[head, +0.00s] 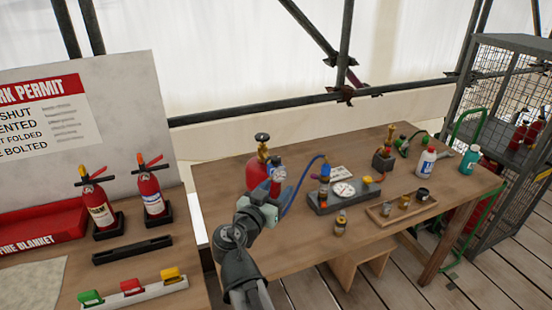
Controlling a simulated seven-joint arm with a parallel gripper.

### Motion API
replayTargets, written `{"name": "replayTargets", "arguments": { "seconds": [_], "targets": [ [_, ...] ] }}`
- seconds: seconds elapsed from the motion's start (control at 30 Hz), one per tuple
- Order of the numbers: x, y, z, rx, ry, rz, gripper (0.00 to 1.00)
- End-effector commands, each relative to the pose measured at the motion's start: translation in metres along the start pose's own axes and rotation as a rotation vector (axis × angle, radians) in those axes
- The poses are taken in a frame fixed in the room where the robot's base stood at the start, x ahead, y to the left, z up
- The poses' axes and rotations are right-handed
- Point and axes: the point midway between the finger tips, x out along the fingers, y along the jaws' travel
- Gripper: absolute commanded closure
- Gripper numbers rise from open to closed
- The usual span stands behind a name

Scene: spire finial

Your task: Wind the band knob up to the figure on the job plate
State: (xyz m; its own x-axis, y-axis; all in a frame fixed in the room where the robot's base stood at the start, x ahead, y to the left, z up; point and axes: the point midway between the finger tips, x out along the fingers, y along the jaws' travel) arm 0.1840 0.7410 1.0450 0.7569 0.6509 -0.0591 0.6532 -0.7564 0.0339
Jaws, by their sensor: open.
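A dark instrument block (357,200) with a round white dial (344,189) sits mid-bench. A blue and orange fitting (324,180) stands at its left end, and a blue hose (298,189) runs to it. A small white plate (341,173) with dark marks lies behind the block; its figure is too small to read. I cannot tell which part is the band knob. My gripper (268,207) is open, left of the block and in front of a red cylinder (256,174) with a black top valve and a gauge (279,173). It hides the cylinder's lower part.
A small jar (340,223) stands in front of the block. A wooden tray (381,219) with small pots lies to its right. A brass torch-like item (384,157) and bottles (426,161) stand behind. Fire extinguishers (151,192) stand on the left table. The bench's back left is clear.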

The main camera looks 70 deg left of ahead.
Motion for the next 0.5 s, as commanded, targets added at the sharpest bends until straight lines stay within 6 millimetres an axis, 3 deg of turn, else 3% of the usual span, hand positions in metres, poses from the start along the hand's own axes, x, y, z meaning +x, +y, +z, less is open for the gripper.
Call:
{"name": "replayTargets", "arguments": {
  "seconds": [0.1, 0.23, 0.37, 0.5],
  "targets": [
    [-0.020, -0.026, -0.014, 0.018, 0.037, -0.046, 0.44],
    [-0.030, -0.039, -0.021, 0.029, 0.057, -0.069, 0.44],
    [-0.028, -0.043, -0.023, 0.032, 0.062, -0.074, 0.44],
    [-0.011, -0.045, -0.024, 0.032, 0.062, -0.074, 0.44]
  ]
}}
